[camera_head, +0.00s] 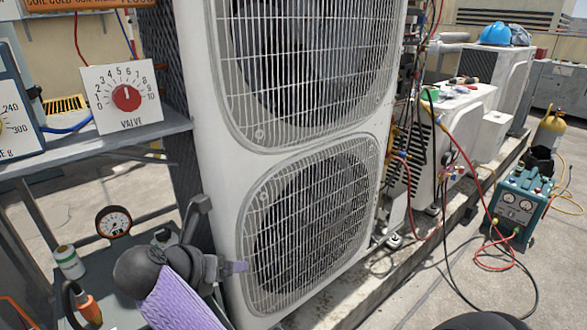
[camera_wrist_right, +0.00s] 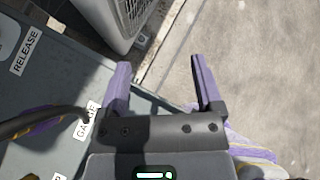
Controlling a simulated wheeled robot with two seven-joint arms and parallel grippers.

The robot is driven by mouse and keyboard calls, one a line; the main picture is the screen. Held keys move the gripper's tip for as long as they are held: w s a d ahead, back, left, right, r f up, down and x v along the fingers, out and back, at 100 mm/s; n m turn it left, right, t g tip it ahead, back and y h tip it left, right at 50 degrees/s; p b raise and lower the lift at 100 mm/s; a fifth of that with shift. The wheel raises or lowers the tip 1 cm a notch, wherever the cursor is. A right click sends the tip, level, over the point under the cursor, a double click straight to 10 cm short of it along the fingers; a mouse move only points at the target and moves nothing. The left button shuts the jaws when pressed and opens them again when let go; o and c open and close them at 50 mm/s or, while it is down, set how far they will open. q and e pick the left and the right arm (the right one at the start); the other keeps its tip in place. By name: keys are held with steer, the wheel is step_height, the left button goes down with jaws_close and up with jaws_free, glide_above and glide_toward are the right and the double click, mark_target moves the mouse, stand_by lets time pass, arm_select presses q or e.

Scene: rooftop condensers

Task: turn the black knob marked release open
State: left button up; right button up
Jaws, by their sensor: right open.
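A white label reading RELEASE (camera_wrist_right: 25,52) lies on a grey panel (camera_wrist_right: 50,95) at the left of the right wrist view. In the head view the right gripper (camera_head: 238,267) shows at lower left, in front of the lower condenser grille. My left gripper is not in view.
A second label (camera_wrist_right: 85,120), partly covered, sits near the gripper. A red knob (camera_head: 126,97) on a VALVE box stands on the grey shelf (camera_head: 110,142). The tall condenser (camera_head: 215,210) blocks the middle.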

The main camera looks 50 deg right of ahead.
steer(key=d+n+t+h+p, duration=0.2)
steer(key=d+n+t+h, duration=0.8)
steer(key=n, duration=1.1)
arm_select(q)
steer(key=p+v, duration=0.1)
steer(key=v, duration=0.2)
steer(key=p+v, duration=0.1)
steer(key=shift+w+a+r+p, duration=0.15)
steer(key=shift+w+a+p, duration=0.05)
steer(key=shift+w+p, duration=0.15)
arm_select(e)
steer(key=s+a+f+n+t+y, duration=0.1)
steer(key=s+f+n+y, duration=0.2)
steer(key=f+n+y, duration=0.4)
steer(key=s+a+f+n+t+y, duration=0.2)
steer(key=s+f+n+y, duration=0.2)
steer(key=f+n+y, duration=0.4)
step_height(320, 180, down, 2)
steer(key=n, duration=0.5)
steer(key=shift+s+f+y, duration=0.15)
steer(key=shift+f+y, duration=0.05)
steer(key=shift+y, duration=0.1)
